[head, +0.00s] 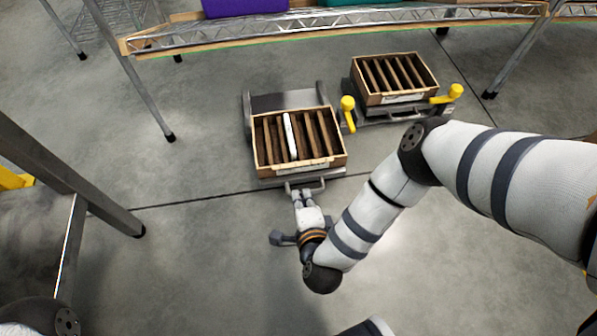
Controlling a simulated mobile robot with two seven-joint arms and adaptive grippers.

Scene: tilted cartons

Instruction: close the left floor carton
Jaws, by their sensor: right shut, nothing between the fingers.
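The left floor carton (258,149) is a wooden box with brown slats and one white item among them. It sits in a grey metal frame on the floor, with a grey plate (290,101) behind it and a grey bar handle (318,187) at its front. My right gripper (302,194) is shut and empty, with its fingertips at the handle. I cannot tell whether they touch it. A yellow lever (348,112) stands at the carton's right side. My left gripper is out of view.
A similar carton (402,98) with its own yellow lever (446,95) stands behind to the right. A wire shelf rack (330,22) with purple (245,7) and teal bins runs along the back. A table leg (70,175) is at left. Floor between is clear.

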